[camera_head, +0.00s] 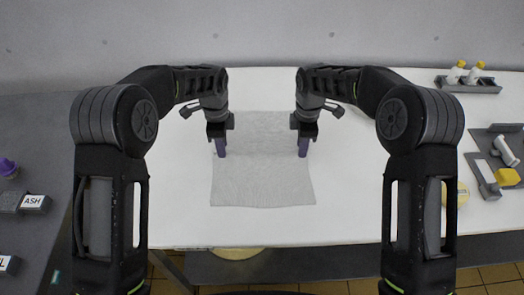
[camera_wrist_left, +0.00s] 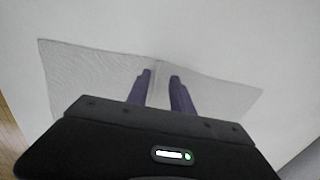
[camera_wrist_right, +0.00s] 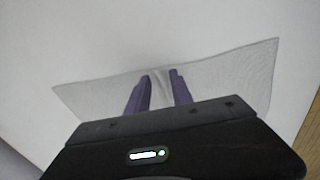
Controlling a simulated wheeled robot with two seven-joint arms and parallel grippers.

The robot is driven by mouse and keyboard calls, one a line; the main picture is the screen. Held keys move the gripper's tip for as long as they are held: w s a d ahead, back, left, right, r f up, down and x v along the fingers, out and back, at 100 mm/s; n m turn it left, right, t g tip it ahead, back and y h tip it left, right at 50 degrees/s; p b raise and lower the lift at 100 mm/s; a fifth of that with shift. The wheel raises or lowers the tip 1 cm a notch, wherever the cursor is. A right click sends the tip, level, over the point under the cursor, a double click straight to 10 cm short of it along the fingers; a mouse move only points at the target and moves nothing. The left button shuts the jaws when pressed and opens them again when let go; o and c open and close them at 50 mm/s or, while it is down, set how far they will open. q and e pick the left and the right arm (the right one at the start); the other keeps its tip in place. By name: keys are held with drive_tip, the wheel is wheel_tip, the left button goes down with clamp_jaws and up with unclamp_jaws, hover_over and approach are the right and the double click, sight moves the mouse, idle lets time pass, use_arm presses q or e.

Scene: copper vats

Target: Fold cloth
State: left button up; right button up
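The pale grey cloth (camera_head: 262,185) lies spread on the white table, roughly rectangular, with a faint crosswise crease near its middle. My left gripper (camera_head: 220,150) points down at the cloth's left edge, and my right gripper (camera_head: 303,150) points down at its right edge. In the left wrist view the cloth (camera_wrist_left: 95,75) passes beneath the purple fingers (camera_wrist_left: 160,77), which stand apart with a ridge of cloth between them. The right wrist view shows the same for the cloth (camera_wrist_right: 230,75) and right fingers (camera_wrist_right: 159,76). Whether the fingertips touch the cloth is unclear.
The white table (camera_head: 350,220) is clear around the cloth. At right are a rack with small bottles (camera_head: 468,75) and a grey tray (camera_head: 485,172) with a white and a yellow item. Dark blocks, one labelled ASH (camera_head: 34,202), sit on the grey surface at left.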

use_arm(q)
clamp_jaws()
use_arm(e)
clamp_jaws()
idle(0.5)
use_arm(q)
drive_tip(key=shift+r, duration=0.1)
use_arm(e)
drive_tip(key=shift+r, duration=0.1)
